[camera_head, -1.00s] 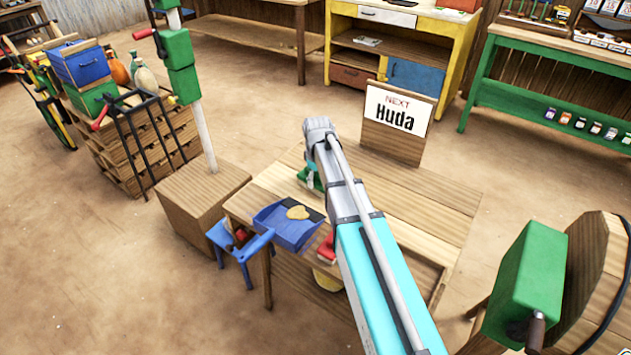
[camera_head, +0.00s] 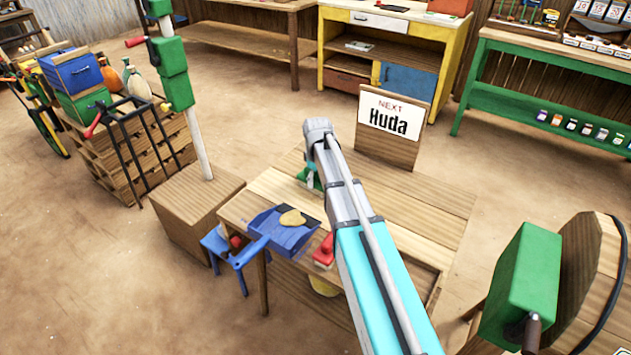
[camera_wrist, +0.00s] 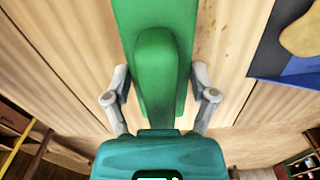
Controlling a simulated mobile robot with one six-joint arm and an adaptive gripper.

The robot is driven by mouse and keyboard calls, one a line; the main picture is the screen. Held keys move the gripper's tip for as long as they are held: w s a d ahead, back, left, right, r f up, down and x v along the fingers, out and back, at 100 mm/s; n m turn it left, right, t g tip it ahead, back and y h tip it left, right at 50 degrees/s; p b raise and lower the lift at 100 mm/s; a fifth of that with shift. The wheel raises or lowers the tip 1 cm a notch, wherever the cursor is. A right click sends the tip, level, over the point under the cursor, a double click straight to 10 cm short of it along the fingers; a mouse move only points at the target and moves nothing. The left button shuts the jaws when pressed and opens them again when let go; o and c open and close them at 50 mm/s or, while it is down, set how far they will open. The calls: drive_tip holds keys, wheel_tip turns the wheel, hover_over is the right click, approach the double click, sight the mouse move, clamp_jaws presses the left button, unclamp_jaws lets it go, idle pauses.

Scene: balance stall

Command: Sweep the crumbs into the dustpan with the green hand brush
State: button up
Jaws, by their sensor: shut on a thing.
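My gripper (camera_wrist: 160,88) is shut on the green hand brush (camera_wrist: 155,35), with one finger on each side of its handle. In the head view, part of the green brush (camera_head: 311,179) shows beside my arm at the table's left half; my arm hides the rest. The blue dustpan (camera_head: 286,240) lies at the table's left front edge, its handle sticking out past the edge. It also shows at the right of the wrist view (camera_wrist: 300,66), right of the brush. A few tiny dark specks, perhaps crumbs (camera_wrist: 211,22), show on the wood between brush and dustpan.
A tan flat piece (camera_head: 293,218) lies on the dustpan. A red object (camera_head: 325,250) sits on the wooden table (camera_head: 425,205) beside my arm. A blue stool (camera_head: 218,244) and wooden box (camera_head: 200,192) stand left.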

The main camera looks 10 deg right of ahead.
drive_tip(key=shift+w+d, duration=0.6)
drive_tip(key=shift+w, duration=0.05)
drive_tip(key=shift+s, duration=0.1)
drive_tip(key=shift+s+d, duration=0.6)
drive_tip(key=shift+d, duration=0.05)
drive_tip(key=shift+s+a+f, duration=0.1)
drive_tip(key=shift+s+a, duration=1.05)
drive_tip(key=shift+a, duration=0.1)
drive_tip(key=shift+s+a, duration=0.1)
drive_tip(key=shift+s+a, duration=1.1)
drive_tip(key=shift+s, duration=0.05)
drive_tip(key=shift+s+a, duration=1.1)
drive_tip(key=shift+a, duration=0.05)
